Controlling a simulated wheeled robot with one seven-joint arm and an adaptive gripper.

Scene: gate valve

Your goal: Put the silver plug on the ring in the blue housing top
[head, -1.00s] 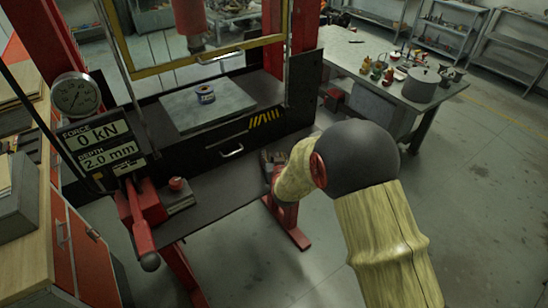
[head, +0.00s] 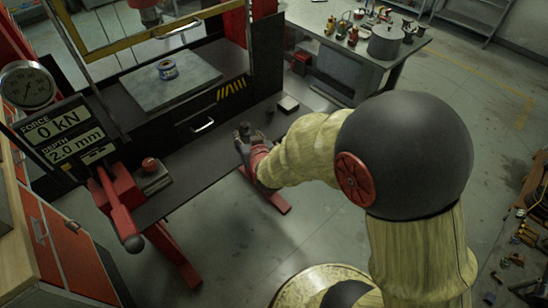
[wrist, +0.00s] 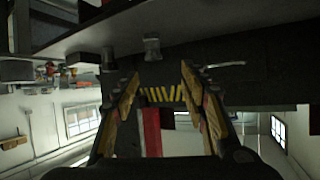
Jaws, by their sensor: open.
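My gripper (head: 243,132) is at the front of the dark ledge, right of the drawer handle. In the wrist view its fingers (wrist: 160,76) are apart with nothing between them. A small grey piece (wrist: 152,48), possibly the silver plug, appears upside down on the ledge beyond the fingertips, apart from them. In the head view a small dark shape beside my gripper may be the same piece; I cannot tell.
A small pale-topped block (head: 288,104) sits on the ledge (head: 190,163) right of my gripper. A red knob (head: 150,164) on a block and a red lever (head: 115,205) stand at left. The press's yellow-edged guard (head: 150,44) is above the plate.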

